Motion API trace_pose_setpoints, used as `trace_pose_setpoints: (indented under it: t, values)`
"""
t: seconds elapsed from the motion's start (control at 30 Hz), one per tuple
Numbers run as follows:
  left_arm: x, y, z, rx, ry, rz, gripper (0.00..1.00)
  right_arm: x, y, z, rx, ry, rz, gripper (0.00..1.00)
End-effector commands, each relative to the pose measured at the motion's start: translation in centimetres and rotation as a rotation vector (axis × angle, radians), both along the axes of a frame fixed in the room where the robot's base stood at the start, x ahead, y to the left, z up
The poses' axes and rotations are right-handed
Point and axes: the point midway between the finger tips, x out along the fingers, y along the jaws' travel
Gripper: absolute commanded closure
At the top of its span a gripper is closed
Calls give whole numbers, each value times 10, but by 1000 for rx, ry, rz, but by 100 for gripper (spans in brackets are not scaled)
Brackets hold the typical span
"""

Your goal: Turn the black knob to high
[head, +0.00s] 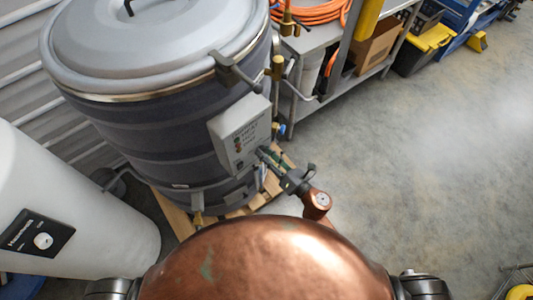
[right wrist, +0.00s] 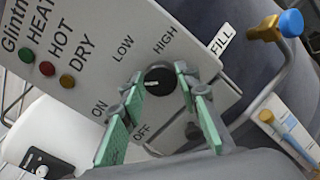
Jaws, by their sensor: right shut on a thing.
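The black knob (right wrist: 158,80) sits on a light grey control panel (right wrist: 75,85) with the labels LOW, HIGH, ON and OFF around it. A small pale mark shows on the knob's face; which label it points to I cannot tell. My right gripper (right wrist: 158,82) has its green-padded fingers on either side of the knob and is shut on it. In the head view, the right gripper (head: 264,153) reaches the panel (head: 238,136) on the front of a grey lidded vessel (head: 165,125); the knob is hidden there. My left gripper is not in view.
Left is a white tank (head: 95,215) with a black plate and white dial (head: 43,240). A brass valve with a blue handle (right wrist: 290,22) is right of the panel. A metal shelf (head: 325,45) with an orange hose stands behind.

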Motion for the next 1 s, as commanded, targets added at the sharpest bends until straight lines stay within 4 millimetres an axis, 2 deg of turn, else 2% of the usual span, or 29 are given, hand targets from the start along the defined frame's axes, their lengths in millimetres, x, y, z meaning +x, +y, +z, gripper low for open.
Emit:
trace_pose_setpoints:
  t: [1.0]
  values:
    - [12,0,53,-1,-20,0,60,2,-2,0,720,647,-2,95]
